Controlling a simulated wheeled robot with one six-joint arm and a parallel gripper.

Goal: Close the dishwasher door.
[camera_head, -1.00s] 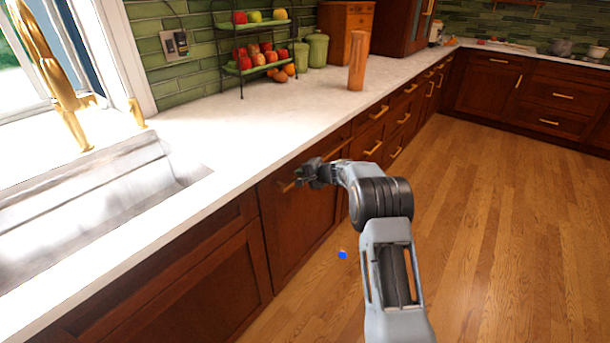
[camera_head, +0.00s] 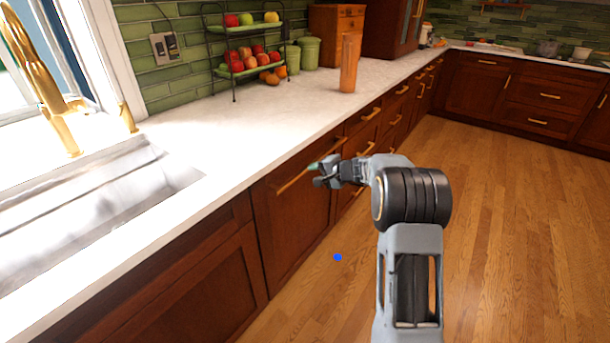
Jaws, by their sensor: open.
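The dishwasher door (camera_head: 290,222) is a dark wood panel under the counter, right of the sink cabinet. It stands upright and looks flush or nearly flush with the cabinet fronts; I cannot tell whether it is fully shut. Its long gold handle (camera_head: 296,178) runs along the top, partly behind my gripper. My gripper (camera_head: 316,174) is open and empty, in front of the right part of the door near the handle. I see no clear contact with the door.
The white counter (camera_head: 260,125) runs above, with a sink (camera_head: 90,215) at the left. A fruit stand (camera_head: 250,70) and an orange-brown cylinder (camera_head: 348,65) stand on it. A blue dot (camera_head: 337,257) shows low near the door. The wooden floor (camera_head: 500,230) is clear at the right.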

